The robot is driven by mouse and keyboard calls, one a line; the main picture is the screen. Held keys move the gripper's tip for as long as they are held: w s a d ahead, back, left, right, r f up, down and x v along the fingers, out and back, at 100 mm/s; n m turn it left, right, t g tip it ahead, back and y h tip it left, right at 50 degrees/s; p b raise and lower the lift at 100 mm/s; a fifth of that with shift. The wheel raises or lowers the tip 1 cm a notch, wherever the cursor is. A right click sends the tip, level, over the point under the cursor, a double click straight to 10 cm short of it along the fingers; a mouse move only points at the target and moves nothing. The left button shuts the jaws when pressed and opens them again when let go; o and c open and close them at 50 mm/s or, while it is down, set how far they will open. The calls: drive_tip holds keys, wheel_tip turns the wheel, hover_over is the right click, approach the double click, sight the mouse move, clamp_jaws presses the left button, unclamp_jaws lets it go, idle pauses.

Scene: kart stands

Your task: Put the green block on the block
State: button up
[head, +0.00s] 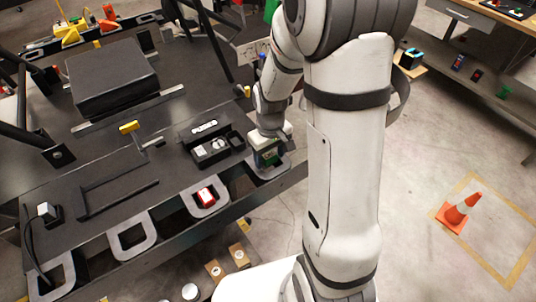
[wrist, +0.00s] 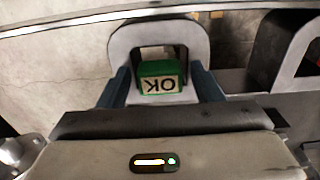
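A green block (wrist: 160,69) with a pale face marked "OK" is in the middle of the wrist view, in front of a grey loop-shaped bracket (wrist: 121,42). My gripper (wrist: 159,74) has one blue-grey finger on each side of the block. Narrow gaps seem to show between block and fingers, so it looks open around it. In the head view my gripper (head: 266,158) is low at the rightmost bracket on the table edge, mostly covering the block. A red block (head: 206,195) with a white top sits in the neighbouring bracket to the left.
Empty grey brackets (head: 113,240) line the table's front edge further left. A black tray (head: 232,155) with small parts lies just left of my gripper. A yellow-handled tool (head: 130,128) and black case (head: 113,79) are behind. An orange cone (head: 458,213) stands on the floor.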

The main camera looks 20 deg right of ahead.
sight(270, 155)
wheel_tip(270, 155, up, 12)
drive_tip(key=s+r+m+t, duration=0.1)
drive_tip(key=s+r, duration=0.1)
drive_tip(key=s, duration=0.2)
drive_tip(key=s+r+m+t, duration=0.1)
drive_tip(key=s+r, duration=0.1)
drive_tip(key=s, duration=0.3)
drive_tip(key=s+r+m+t, duration=0.1)
drive_tip(key=s+r, duration=0.1)
drive_tip(key=s, duration=0.2)
drive_tip(key=shift+s+a+m, duration=0.3)
drive_tip(key=shift+s+a, duration=0.05)
drive_tip(key=shift+s, duration=0.05)
idle(1.0)
